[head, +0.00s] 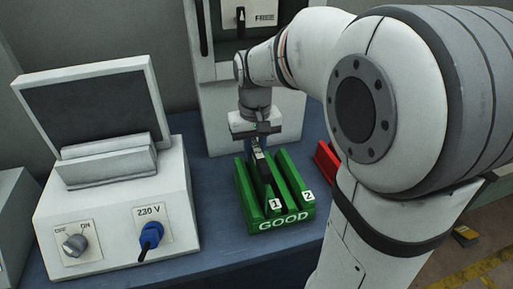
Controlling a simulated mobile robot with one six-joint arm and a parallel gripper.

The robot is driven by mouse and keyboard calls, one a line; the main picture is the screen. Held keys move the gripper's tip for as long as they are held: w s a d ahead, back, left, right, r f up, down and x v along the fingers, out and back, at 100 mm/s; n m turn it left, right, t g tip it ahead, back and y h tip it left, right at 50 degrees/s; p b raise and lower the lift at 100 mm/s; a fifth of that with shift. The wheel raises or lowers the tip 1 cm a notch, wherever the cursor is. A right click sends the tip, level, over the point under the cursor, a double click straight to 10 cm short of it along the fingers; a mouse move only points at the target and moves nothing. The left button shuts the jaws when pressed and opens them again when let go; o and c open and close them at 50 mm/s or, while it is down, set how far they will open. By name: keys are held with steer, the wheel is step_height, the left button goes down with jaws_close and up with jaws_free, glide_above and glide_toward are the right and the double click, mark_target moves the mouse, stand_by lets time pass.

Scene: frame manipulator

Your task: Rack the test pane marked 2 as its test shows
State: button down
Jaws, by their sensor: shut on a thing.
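A green rack (291,215) marked GOOD stands on the blue bench, with slots labelled 1 and 2. A dark, narrow pane (263,168) is upright at slot 1, between the left and middle green walls. I cannot tell whether it rests on the slot floor, and no number on it can be read. My gripper (262,140) points down above the rack and is shut on the pane's upper end. A red rack (328,162) is to the right, mostly hidden by my arm.
Behind the rack is a white machine (219,110) with a FREE label (265,18). Bare blue bench (218,225) lies left of the green rack.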

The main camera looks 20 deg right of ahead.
steer(key=shift+f, duration=0.45)
stand_by(0.3)
steer(key=c, duration=1.2)
jaws_free()
steer(key=shift+b, duration=0.3)
step_height(320, 180, up, 8)
steer(key=shift+f, duration=0.1)
steer(key=shift+s, duration=0.1)
